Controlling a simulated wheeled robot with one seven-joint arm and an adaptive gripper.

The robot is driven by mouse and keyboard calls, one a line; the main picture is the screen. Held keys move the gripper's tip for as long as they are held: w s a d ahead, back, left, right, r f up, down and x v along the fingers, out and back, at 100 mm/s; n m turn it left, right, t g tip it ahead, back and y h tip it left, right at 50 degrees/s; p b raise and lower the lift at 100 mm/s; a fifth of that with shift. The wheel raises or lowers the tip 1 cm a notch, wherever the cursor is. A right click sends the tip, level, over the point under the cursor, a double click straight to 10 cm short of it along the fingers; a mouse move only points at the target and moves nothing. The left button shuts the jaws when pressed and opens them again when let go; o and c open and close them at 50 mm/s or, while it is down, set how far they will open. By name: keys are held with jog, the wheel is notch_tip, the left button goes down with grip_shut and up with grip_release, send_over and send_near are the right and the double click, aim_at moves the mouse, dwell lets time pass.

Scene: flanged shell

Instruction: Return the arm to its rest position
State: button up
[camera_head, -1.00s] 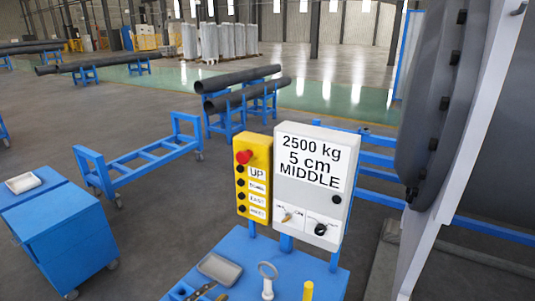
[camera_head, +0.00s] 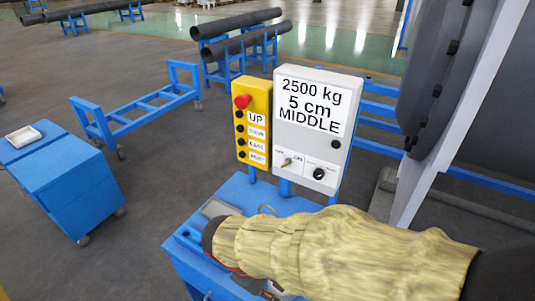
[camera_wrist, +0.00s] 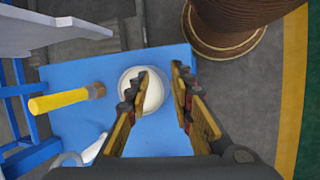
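My arm (camera_head: 330,250), in a wrinkled yellowish sleeve, reaches across the lower right of the head view, over the blue table. It hides much of the tabletop, and my gripper cannot be made out clearly there. In the wrist view my gripper (camera_wrist: 160,73) has its two fingers apart with nothing held between them. Below it is the blue tabletop (camera_wrist: 88,78) with a round white container (camera_wrist: 153,97), partly covered by the left finger. Whether the fingers touch the container cannot be told.
A yellow-handled tool (camera_wrist: 62,101) lies on the table. A brown ribbed round object (camera_wrist: 225,45) stands beyond its edge. The yellow button box (camera_head: 254,125) and white panel (camera_head: 314,130) stand behind the table. A blue cart (camera_head: 75,185) is left, with open floor between.

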jog(key=s+d+r+m+t+y, duration=0.2)
jog(key=d+r+m, duration=0.3)
jog(key=d+r, duration=0.2)
jog(key=s+d+r+m+t+y, duration=0.1)
jog(key=d+r+m+t+y, duration=0.1)
jog(key=d+r+m, duration=0.3)
jog(key=d+r+t, duration=0.1)
jog(key=d+r, duration=0.1)
jog(key=d, duration=0.2)
jog(key=shift+s+r+m+y, duration=0.35)
jog(key=shift+r+m+y, duration=0.05)
